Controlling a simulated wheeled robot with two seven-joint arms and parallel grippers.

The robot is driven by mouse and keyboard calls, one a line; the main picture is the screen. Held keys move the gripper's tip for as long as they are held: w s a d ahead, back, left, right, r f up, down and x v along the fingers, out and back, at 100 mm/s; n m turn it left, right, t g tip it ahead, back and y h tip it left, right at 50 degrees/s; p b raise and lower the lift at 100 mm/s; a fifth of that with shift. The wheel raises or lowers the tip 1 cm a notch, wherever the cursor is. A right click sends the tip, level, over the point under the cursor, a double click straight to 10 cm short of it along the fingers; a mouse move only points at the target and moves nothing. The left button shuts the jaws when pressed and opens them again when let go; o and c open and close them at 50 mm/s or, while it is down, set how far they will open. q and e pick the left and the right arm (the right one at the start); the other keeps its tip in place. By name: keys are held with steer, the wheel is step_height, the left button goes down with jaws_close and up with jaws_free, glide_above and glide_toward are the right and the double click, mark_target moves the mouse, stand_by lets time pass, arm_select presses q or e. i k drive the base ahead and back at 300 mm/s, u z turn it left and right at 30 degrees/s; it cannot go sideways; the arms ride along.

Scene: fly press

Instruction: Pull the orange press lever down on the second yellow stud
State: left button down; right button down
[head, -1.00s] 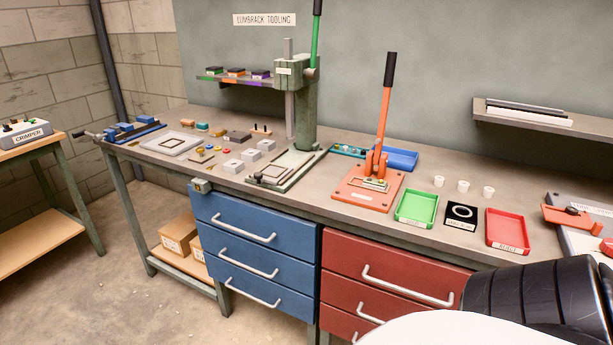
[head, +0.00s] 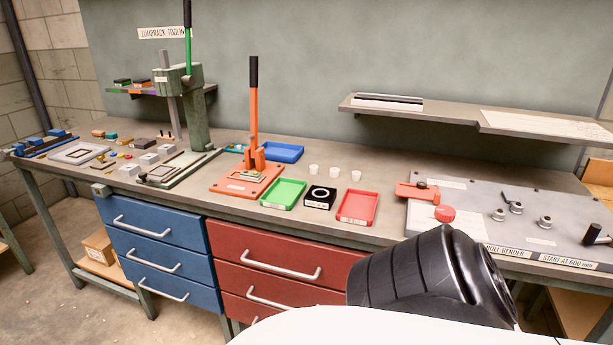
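The orange press lever (head: 253,110) stands upright, with a black grip at its top, on a small press with an orange base plate (head: 247,181) on the bench. Yellow studs cannot be made out clearly at this size. A dark arm link of mine shows at the lower right; neither of my grippers is in view.
The larger green press (head: 195,110) stands left of the orange one. A green tray (head: 283,194), a black block with a white ring (head: 320,197), a red tray (head: 357,207) and white cups (head: 335,172) lie to its right. A roll bender plate (head: 470,205) is farther right, below a wall shelf (head: 455,118).

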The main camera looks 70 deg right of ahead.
mark_target(254, 60)
steer(key=k, duration=0.15)
steer(key=z, duration=1.35)
